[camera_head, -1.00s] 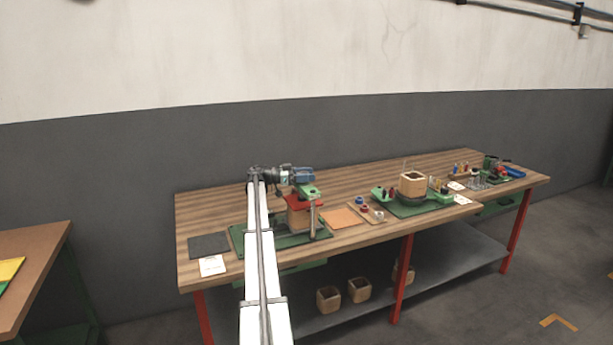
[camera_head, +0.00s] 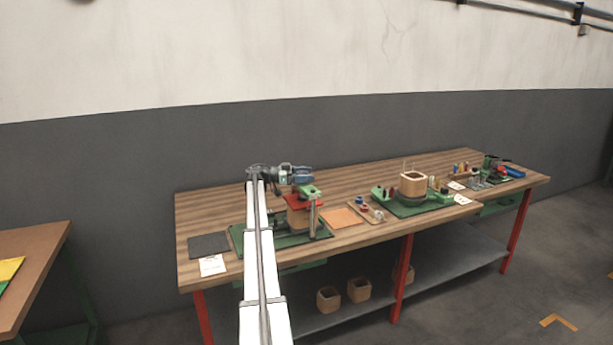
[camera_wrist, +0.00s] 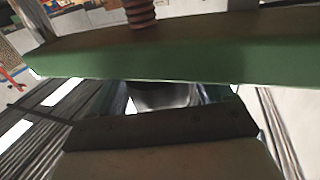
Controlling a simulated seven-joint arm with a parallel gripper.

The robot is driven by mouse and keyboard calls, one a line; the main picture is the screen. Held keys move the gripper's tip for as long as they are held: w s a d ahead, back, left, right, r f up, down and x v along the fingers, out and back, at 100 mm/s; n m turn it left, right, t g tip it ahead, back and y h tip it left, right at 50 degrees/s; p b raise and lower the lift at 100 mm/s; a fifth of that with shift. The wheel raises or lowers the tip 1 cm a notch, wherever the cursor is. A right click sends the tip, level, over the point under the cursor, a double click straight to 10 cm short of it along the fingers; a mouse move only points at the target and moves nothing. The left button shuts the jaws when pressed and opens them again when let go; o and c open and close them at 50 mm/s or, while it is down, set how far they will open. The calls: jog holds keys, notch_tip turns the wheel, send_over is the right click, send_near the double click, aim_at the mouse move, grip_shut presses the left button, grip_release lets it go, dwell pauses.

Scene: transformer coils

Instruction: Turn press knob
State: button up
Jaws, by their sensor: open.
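The press (camera_head: 298,218) stands on a green base at the left end of the long workbench, with a red plate (camera_head: 297,202) and a green top part (camera_head: 309,191). My gripper (camera_head: 302,178) is at the top of the press, just above and behind the green part. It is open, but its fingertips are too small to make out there. In the wrist view a green bar (camera_wrist: 180,62) crosses close to the camera, with a ribbed reddish-brown screw or spring (camera_wrist: 140,14) beyond it. I cannot pick out the knob for certain, nor tell whether my gripper touches it.
A dark mat (camera_head: 208,246) and a white card (camera_head: 212,265) lie left of the press. An orange sheet (camera_head: 341,217) and a small tray (camera_head: 373,214) lie right of it. The bench's back strip is clear.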

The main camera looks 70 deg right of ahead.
jog(key=v, duration=1.3)
jog(key=shift+w, duration=0.2)
jog(key=shift+a, duration=0.1)
